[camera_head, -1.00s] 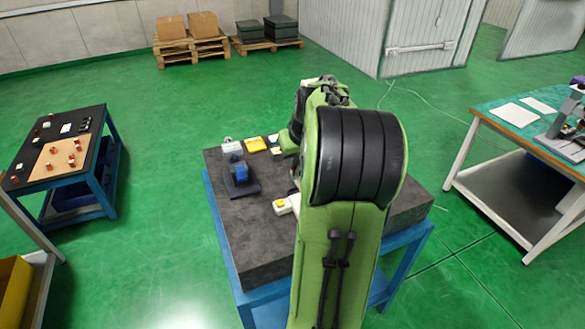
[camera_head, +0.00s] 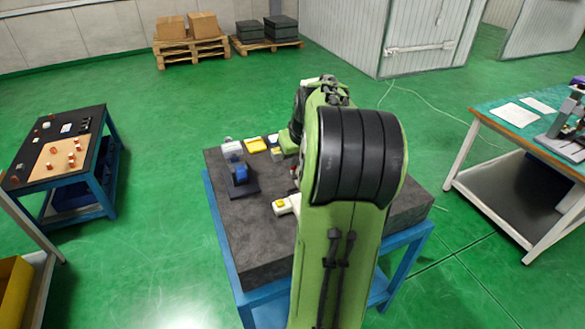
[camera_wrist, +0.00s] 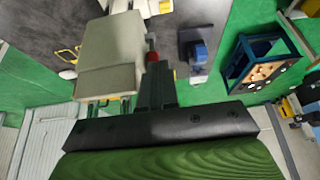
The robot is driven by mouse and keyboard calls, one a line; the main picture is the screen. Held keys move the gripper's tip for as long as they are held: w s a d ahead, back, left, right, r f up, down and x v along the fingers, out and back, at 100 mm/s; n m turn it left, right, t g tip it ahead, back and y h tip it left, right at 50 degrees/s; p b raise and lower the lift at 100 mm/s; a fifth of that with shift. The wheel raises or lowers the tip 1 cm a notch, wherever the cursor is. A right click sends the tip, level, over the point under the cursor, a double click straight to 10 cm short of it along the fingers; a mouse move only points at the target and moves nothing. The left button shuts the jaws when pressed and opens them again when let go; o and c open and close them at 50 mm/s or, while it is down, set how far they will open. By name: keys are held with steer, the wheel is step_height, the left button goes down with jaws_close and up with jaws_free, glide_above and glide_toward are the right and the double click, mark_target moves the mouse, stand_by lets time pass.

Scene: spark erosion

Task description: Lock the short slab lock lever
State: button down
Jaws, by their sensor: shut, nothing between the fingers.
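A small red part (camera_wrist: 152,58), which may be the knob of the lock lever, shows at the tips of my gripper (camera_wrist: 154,68) in the wrist view. My gripper's dark fingers are together with nothing held between them. I cannot tell whether they touch the red part. A pale grey box-shaped body (camera_wrist: 110,48) stands close at the left of the fingers. The lever's shape and its position cannot be made out. In the head view my arm hides the gripper; a dark granite slab (camera_head: 245,245) lies under it.
A blue device on a dark base (camera_head: 240,175) stands at the slab's left part. A white-and-yellow block (camera_head: 285,205) lies near the slab's middle. Small yellow and white items (camera_head: 255,144) lie along the far edge. A blue-framed table (camera_head: 75,165) stands left, a green-topped bench (camera_head: 505,125) right.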

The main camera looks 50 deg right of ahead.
mark_target(294, 169)
steer(key=shift+f+b, duration=0.9)
steer(key=shift+f, duration=0.25)
steer(key=shift+w, duration=0.1)
